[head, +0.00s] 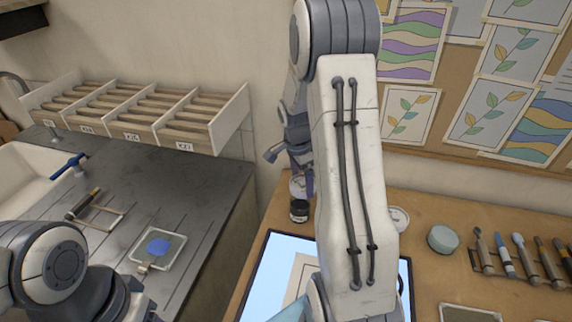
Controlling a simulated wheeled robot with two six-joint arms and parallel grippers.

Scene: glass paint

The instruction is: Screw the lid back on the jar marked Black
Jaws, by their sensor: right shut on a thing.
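A small dark jar (299,211) stands on the brown wooden bench, behind the top left of the lit panel. Any mark on it is too small to read. My right gripper (303,186) is just behind and above this jar in the picture, pointing down. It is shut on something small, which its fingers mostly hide. A pale round thing (296,186) shows at the fingers; I cannot tell whether it is a lid or another jar. My left arm enters at the lower left, but its gripper is out of the picture.
A lit panel (262,280) lies under my right arm. A round white dish (399,217), a pale green round pot (443,239) and a row of brushes and tools (505,255) are to the right. A dark counter with a sink (28,175) is left.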

